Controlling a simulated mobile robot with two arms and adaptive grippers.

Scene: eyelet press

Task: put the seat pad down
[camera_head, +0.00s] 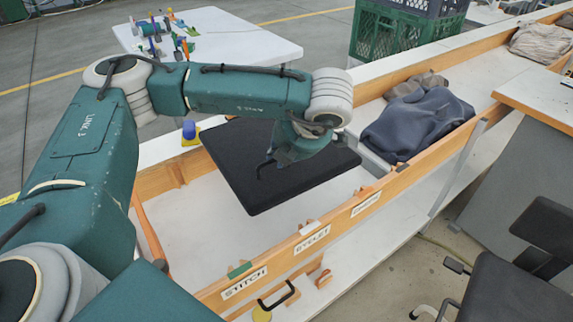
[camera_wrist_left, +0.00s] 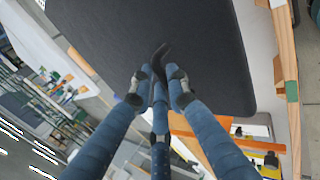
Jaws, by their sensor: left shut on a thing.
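The seat pad (camera_head: 262,163) is a flat black square with rounded corners. In the head view it hangs over the white trough (camera_head: 196,222), and its far edges lie behind my arm. My left gripper (camera_head: 277,162) is at the pad's upper face, below the wrist. In the left wrist view my left gripper (camera_wrist_left: 159,72) has its fingers closed together against the dark pad (camera_wrist_left: 195,35), which fills the top of the picture. Whether the pad touches the trough floor cannot be told. My right gripper is in neither view.
A wooden rail with labels STITCH (camera_head: 244,283) and EYELET (camera_head: 312,240) edges the trough in front. A white table (camera_head: 255,45) with small tools stands behind. A black chair (camera_head: 510,295) is at lower right.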

